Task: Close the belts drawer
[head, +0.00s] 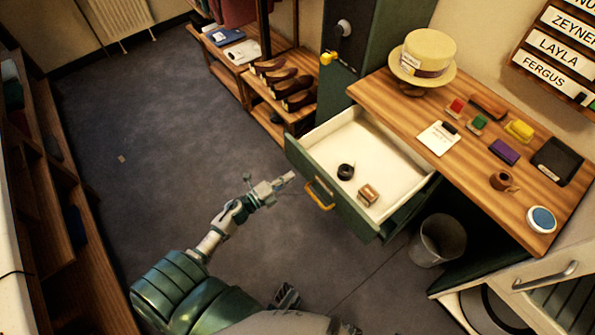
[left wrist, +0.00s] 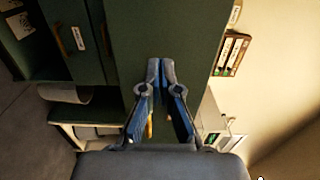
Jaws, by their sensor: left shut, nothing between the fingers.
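A green drawer with a pale inside (head: 375,140) stands pulled out from under the wooden tabletop. Its yellow handle (head: 320,195) is on the green front panel; I cannot read a label there. A black roll (head: 345,172) and a small brown spool (head: 368,194) lie in it. My left gripper (head: 289,177) is shut and empty, just in front of the drawer front near its left end; I cannot tell whether it touches. In the left wrist view, its fingertips (left wrist: 161,63) meet before a green panel (left wrist: 180,30). My right gripper is not in view.
A waste bin (head: 438,240) stands right of the drawer. A shoe shelf (head: 285,85) is behind.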

